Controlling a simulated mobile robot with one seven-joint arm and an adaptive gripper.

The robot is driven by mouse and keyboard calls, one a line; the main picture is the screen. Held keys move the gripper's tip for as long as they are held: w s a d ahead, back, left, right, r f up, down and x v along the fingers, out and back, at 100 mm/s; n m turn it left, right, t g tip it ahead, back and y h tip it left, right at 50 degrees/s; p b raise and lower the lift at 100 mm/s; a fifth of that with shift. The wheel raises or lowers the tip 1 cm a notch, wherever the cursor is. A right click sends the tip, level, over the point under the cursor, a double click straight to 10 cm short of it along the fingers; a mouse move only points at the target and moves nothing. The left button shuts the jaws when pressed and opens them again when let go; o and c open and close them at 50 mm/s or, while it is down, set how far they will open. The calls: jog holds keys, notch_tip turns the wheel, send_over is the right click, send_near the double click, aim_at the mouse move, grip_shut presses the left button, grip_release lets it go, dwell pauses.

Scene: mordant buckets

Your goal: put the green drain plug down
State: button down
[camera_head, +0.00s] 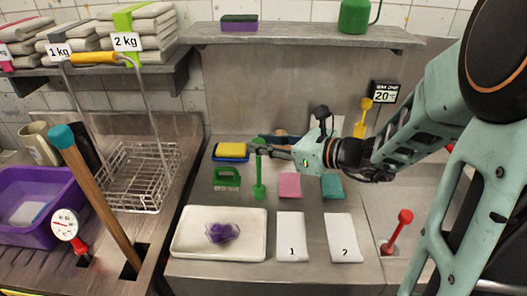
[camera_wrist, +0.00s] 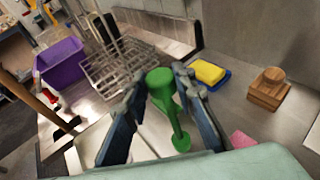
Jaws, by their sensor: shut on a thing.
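The green drain plug (camera_head: 259,178) is upright over the steel counter, left of the pink cloth (camera_head: 289,185). My gripper (camera_head: 264,150) reaches in from the right and is shut on the plug near its top. A red plug (camera_head: 403,217) and a yellow plug (camera_head: 364,115) stand at the right.
A white tray (camera_head: 190,247) with a purple thing lies in front. Cards 1 (camera_head: 291,225) and 2 (camera_head: 343,225) lie beside it. A wire basket (camera_head: 140,175) stands left.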

jog(key=shift+f, duration=0.1)
jog(key=shift+f, duration=0.1)
jog(key=c, duration=1.6)
grip_release()
jog(key=shift+r, duration=0.2)
jog(key=v, duration=1.2)
jog(key=shift+f, duration=0.1)
